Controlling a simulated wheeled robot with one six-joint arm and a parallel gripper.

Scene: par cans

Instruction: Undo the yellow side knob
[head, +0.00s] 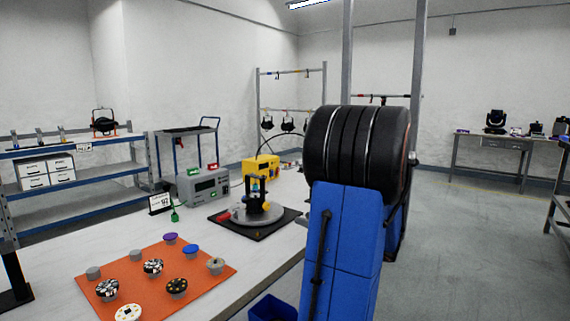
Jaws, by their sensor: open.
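A fixture with a black upright yoke (247,189) stands on a round grey base (245,219) on a black mat (284,223), in the middle of the head view. A small yellow knob (267,206) shows at the right side of the fixture, low down. It is too small to tell how far it is turned. A red part (224,216) shows at the left of the base. My gripper does not show. A large blue and black body, which looks like my arm, fills the near right and hides what is behind it.
The white table (217,248) also holds an orange mat (205,283) with several round knobs, a grey instrument (204,186) and a yellow box (262,168) behind the fixture. Open floor (460,230) lies to the right.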

